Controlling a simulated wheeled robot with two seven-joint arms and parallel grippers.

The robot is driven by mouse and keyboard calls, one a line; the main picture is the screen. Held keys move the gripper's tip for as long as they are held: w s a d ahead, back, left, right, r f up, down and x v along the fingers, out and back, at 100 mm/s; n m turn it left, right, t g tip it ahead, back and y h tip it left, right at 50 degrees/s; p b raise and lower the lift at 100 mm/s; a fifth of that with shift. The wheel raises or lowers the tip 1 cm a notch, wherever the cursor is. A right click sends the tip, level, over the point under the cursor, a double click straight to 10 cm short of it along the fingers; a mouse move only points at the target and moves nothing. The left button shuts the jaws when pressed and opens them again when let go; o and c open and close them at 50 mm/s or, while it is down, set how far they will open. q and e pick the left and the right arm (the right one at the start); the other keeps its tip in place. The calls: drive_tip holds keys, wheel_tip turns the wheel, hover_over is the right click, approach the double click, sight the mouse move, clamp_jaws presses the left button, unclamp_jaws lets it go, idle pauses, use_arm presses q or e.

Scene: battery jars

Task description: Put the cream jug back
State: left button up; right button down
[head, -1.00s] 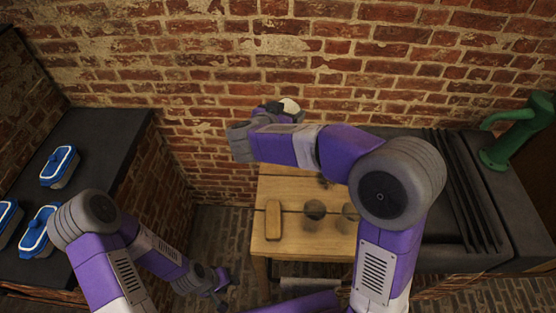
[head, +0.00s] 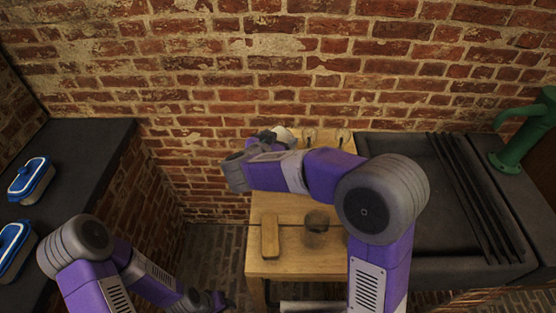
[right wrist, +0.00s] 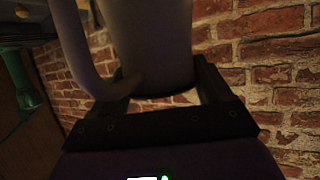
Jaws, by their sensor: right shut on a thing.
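The cream jug is pale with a looped handle; in the right wrist view its body (right wrist: 150,45) fills the top middle, with the handle at its left. My right gripper (right wrist: 160,95) is shut on it. In the head view, only a small pale part of the jug (head: 285,136) shows beyond my right gripper (head: 270,138), near the back left of the wooden table (head: 290,266). My arm hides the rest, and I cannot tell how high the jug is. My left gripper (head: 220,301) is low at the table's left; its jaws are too small to read.
A wooden block (head: 270,236) and a dark glass jar (head: 316,231) stand on the table's front part. Clear glass vessels (head: 310,137) stand at its back, against the brick wall. A dark sink unit with a green pump (head: 520,135) is at right. Blue-lidded boxes (head: 31,181) stand on the left counter.

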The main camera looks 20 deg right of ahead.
wheel_tip(320, 180, down, 5)
drive_tip(key=shift+f+b, duration=0.1)
drive_tip(key=shift+b, duration=1.05)
unclamp_jaws()
drive_tip(key=shift+f, duration=0.1)
drive_tip(key=shift+s+a+r, duration=0.1)
drive_tip(key=shift+a+r, duration=0.05)
drive_tip(key=shift+r, duration=0.1)
drive_tip(key=p+v, duration=0.3)
drive_tip(key=v, duration=0.8)
drive_tip(key=shift+s+r, duration=0.15)
drive_tip(key=shift+s, duration=0.15)
drive_tip(key=shift+a, duration=0.15)
